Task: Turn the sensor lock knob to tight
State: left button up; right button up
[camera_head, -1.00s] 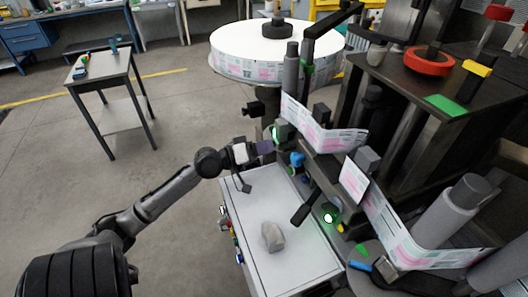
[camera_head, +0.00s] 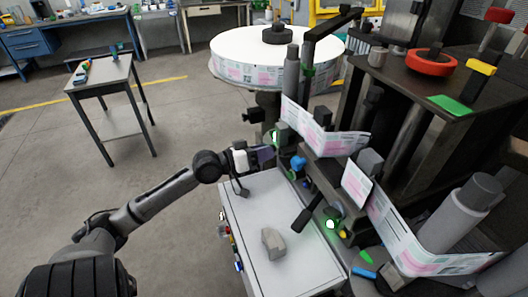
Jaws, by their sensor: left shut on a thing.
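My left gripper (camera_head: 270,155) reaches in from the left to the labeller's near side, just below a green-lit sensor (camera_head: 274,137). It is shut on a small part there, most likely the sensor lock knob. The fingers and the machine hide that part, so its turn position cannot be read. A blue knob (camera_head: 298,163) sits just right of the fingertips, outside the grip. A second green-lit sensor (camera_head: 331,223) is lower right, beside a black lever (camera_head: 304,213). My right gripper is not in view.
A printed label web (camera_head: 322,138) runs close right of the gripper, below a large white reel (camera_head: 276,45). A grey cabinet top (camera_head: 284,215) below holds a grey block (camera_head: 273,243). A small side table (camera_head: 100,72) stands far left, with open floor between.

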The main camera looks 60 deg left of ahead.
pick_arm(q)
jog(key=o, duration=0.9)
jog(key=shift+o, duration=0.2)
jog(key=shift+s, duration=0.15)
jog(key=s+a+b, duration=0.1)
jog(key=s+b, duration=0.2)
jog(key=s, duration=1)
jog(key=shift+s+a, duration=0.25)
jog(key=shift+a, duration=0.15)
jog(key=shift+r, duration=0.1)
